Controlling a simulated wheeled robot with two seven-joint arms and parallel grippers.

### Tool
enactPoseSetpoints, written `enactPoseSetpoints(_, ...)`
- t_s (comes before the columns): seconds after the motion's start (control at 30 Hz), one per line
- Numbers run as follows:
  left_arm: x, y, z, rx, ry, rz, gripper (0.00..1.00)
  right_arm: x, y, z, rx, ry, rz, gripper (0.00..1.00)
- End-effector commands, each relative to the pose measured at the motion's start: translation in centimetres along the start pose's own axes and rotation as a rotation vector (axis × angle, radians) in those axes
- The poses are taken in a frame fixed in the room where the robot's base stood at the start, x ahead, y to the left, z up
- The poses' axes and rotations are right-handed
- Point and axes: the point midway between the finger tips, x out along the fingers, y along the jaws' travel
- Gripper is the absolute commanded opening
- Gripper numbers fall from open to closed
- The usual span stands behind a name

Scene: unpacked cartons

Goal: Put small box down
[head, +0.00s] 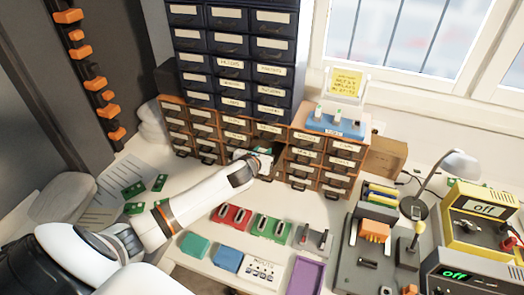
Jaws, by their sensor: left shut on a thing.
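My left arm reaches in from the left, over the white workbench, to the small drawer cabinets at the back. My left gripper (264,158) is shut at the front of the orange-brown drawers. The small box in its jaws is mostly hidden by the gripper, and its shape and colour are hard to make out. I cannot tell whether it touches the bench or the drawers. My right gripper is not in view.
Orange-brown drawers (303,152) stand below a dark drawer cabinet (230,47). A cardboard box (385,155) stands right of them. Red and green trays (270,226), a purple tray (305,276), a lamp (460,165) and instruments (480,215) crowd the front and right. Green boards (134,189) lie left.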

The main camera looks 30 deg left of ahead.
Motion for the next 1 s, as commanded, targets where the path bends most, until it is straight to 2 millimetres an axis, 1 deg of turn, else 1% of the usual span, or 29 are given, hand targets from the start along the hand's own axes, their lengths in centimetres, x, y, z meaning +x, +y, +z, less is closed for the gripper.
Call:
enactPoseSetpoints(0.2, 0.0, 0.0, 0.0, 0.001, 0.001, 0.000, 0.04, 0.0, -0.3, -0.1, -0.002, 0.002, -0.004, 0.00)
enactPoseSetpoints(0.7, 0.5, -0.1, 1.2, 0.002, -0.001, -0.001, 0.04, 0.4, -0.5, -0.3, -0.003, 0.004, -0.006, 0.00)
enactPoseSetpoints(0.73, 0.5, -0.1, 1.2, 0.002, -0.002, -0.001, 0.30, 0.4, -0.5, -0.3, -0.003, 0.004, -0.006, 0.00)
enactPoseSetpoints(0.8, 0.5, -0.1, 1.3, 0.002, -0.003, -0.001, 0.41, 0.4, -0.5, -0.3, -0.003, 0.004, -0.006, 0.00)
enactPoseSetpoints(0.83, 0.5, -0.1, 1.3, 0.002, -0.003, -0.001, 0.46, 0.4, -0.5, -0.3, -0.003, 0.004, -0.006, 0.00)
enactPoseSetpoints(0.87, 0.5, 0.0, 1.3, 0.002, -0.003, -0.001, 0.48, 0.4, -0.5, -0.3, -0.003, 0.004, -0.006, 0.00)
enactPoseSetpoints(1.0, 0.5, 0.0, 1.3, 0.001, -0.003, -0.001, 0.48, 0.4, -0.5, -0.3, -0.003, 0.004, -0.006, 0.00)
